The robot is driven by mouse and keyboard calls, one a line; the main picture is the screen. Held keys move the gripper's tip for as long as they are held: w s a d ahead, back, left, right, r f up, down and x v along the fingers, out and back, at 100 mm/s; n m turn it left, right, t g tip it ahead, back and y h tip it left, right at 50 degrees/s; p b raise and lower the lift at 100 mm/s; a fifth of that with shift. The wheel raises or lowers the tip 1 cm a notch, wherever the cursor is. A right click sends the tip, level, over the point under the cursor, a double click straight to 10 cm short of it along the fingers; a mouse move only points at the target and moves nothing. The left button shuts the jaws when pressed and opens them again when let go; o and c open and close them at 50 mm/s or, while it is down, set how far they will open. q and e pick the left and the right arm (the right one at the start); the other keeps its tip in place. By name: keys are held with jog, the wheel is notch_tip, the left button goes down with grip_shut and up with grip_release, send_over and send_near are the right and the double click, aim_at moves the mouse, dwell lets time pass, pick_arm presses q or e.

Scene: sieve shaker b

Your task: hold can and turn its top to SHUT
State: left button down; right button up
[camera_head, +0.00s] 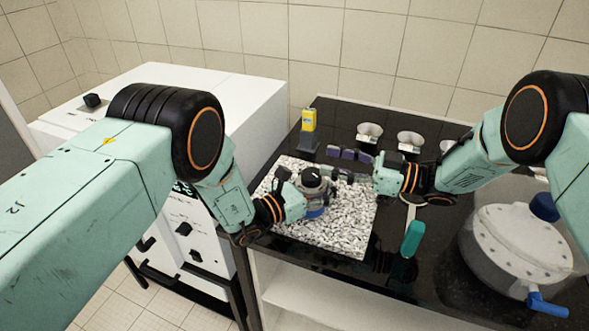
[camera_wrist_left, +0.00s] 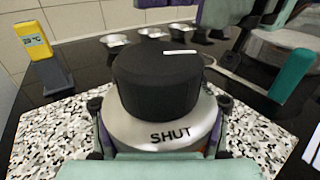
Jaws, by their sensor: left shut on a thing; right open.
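The can (camera_head: 315,208) stands upright on a speckled mat (camera_head: 345,238). Its black round top (camera_head: 311,174) also shows large in the left wrist view (camera_wrist_left: 158,85). A white line (camera_wrist_left: 181,52) on the top lies at its far right side. The word SHUT (camera_wrist_left: 170,135) is on the pale collar at the near side, away from the line. My left gripper (camera_head: 306,200) is shut on the can, below the top. My right gripper (camera_head: 362,175) is open, to the right of the can and apart from it; part of it shows at the top of the left wrist view (camera_wrist_left: 222,12).
A yellow device on a grey stand (camera_head: 309,122), small metal bowls (camera_head: 369,132) and dark purple blocks (camera_head: 348,154) stand behind. A teal-handled tool (camera_head: 412,238) and a large lidded pot (camera_head: 518,245) are on the right. A white machine (camera_head: 225,90) stands at left.

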aim_at(311, 177)
jog(key=a+f, duration=0.2)
jog(key=a, duration=0.7)
jog(key=shift+f+m, duration=0.25)
jog(key=shift+m, duration=0.15)
jog(key=shift+c, duration=0.3)
grip_shut()
